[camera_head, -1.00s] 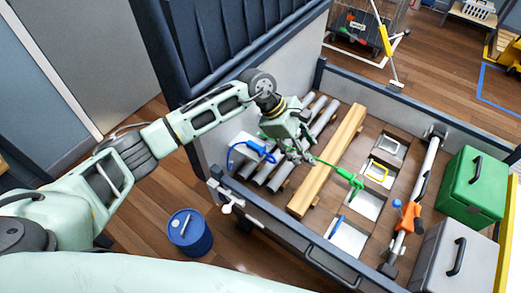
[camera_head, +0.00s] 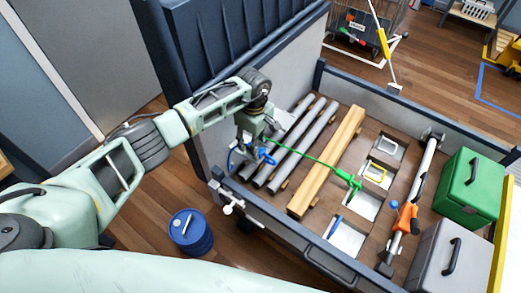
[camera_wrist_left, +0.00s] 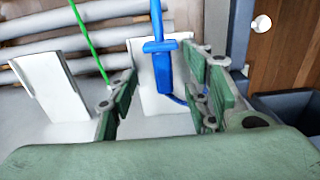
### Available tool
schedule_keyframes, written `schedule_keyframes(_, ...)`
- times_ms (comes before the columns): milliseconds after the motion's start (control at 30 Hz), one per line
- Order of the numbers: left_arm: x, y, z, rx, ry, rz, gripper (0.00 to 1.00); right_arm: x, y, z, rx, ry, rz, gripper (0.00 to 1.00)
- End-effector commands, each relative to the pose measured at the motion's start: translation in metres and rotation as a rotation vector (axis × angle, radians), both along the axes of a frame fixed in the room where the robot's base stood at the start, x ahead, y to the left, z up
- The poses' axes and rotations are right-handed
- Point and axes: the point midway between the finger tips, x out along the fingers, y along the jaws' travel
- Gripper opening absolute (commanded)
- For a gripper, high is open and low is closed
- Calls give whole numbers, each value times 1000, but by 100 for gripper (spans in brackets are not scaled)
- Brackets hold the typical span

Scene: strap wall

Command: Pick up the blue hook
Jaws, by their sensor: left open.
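The blue hook (camera_wrist_left: 163,70) hangs against a white plate (camera_wrist_left: 150,95) in the left wrist view, between the spread green fingers of my left gripper (camera_wrist_left: 160,82). A gap shows on both sides of it, and no finger clearly touches it. In the head view the blue hook (camera_head: 268,157) shows partly, just below and right of my left gripper (camera_head: 250,147), which covers some of it. My left gripper is open and empty. My right gripper is in neither view.
A green strap (camera_head: 310,158) runs from near my gripper to a green hook (camera_head: 355,183). Grey pipes (camera_head: 305,135) and a wooden beam (camera_head: 328,160) lie beside it in the walled bed. A blue drum (camera_head: 190,230) stands outside on the floor.

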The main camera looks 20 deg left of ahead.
Motion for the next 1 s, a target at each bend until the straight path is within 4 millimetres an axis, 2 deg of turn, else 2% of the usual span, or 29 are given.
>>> schedule_keyframes(100, 0, -1, -7, -1, 0, 0, 45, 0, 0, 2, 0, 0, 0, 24)
schedule_keyframes(300, 0, 0, -8, 0, -1, 0, 45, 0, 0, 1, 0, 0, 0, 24)
schedule_keyframes(800, 0, 0, -7, 0, -1, 0, 2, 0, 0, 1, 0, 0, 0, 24)
schedule_keyframes(1000, 0, 0, -7, 0, -1, 0, 0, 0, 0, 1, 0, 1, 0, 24)
